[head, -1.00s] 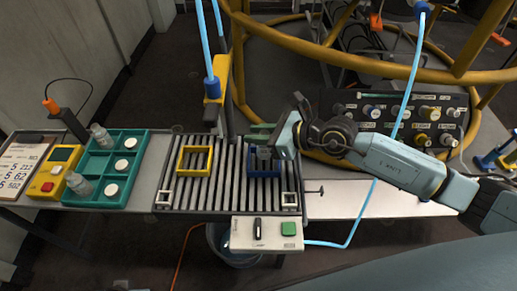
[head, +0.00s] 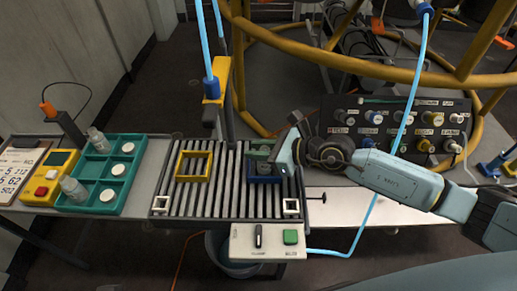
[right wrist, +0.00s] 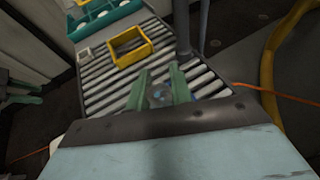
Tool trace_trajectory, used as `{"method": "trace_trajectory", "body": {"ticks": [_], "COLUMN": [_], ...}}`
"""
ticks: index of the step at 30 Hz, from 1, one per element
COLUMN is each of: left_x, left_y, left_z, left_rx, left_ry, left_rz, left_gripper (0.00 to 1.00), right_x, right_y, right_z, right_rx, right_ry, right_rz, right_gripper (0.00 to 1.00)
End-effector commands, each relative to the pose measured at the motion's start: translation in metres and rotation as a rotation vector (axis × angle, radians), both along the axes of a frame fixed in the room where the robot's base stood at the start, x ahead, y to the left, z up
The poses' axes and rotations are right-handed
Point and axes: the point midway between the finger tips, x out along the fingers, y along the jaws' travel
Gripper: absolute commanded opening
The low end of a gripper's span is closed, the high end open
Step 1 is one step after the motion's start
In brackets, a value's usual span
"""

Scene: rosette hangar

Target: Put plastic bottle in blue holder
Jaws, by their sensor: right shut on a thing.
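The blue holder (head: 265,180) sits on the right part of the roller conveyor in the head view, partly hidden by my right gripper. My right gripper (head: 262,157) is over it with its green fingers; they also show in the right wrist view (right wrist: 159,88). They are shut on a clear plastic bottle (right wrist: 160,96), seen small and blurred between them. The bottle is at the holder; I cannot tell whether its base is inside or above it.
A yellow holder (head: 181,166) stands left on the conveyor (head: 226,190). A teal tray (head: 118,168) with clear bottles and white round pieces is further left, beside a yellow device (head: 47,186). A control box (head: 268,243) is in front; a connector panel (head: 425,125) is behind right.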

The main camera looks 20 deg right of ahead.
Motion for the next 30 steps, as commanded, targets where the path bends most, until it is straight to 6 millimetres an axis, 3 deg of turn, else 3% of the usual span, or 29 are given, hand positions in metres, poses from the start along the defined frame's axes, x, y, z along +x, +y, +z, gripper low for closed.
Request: {"method": "trace_trajectory", "body": {"ticks": [3, 4, 8, 20, 30], "left_x": [-0.001, -0.001, -0.001, 0.000, 0.006], "left_y": [-0.001, -0.001, -0.001, -0.001, 0.007], "left_z": [0.003, 0.005, 0.004, 0.005, -0.028], "left_rx": [-0.002, -0.003, -0.002, -0.003, 0.017], "left_ry": [-0.004, -0.004, -0.002, -0.006, 0.016], "left_rz": [0.000, 0.000, 0.001, 0.000, -0.001], "left_gripper": [0.36, 0.36, 0.36, 0.36, 0.36], "right_x": [0.000, 0.000, 0.000, 0.000, -0.039], "right_y": [0.000, 0.000, 0.000, 0.000, -0.049], "right_z": [-0.003, -0.003, -0.002, 0.002, 0.026], "right_rx": [0.001, 0.001, 0.001, 0.000, -0.005], "right_ry": [0.001, 0.001, 0.001, 0.000, 0.004], "right_rz": [0.000, 0.000, 0.000, 0.000, 0.000], "right_gripper": [0.01, 0.26, 0.42, 0.43, 0.43]}}
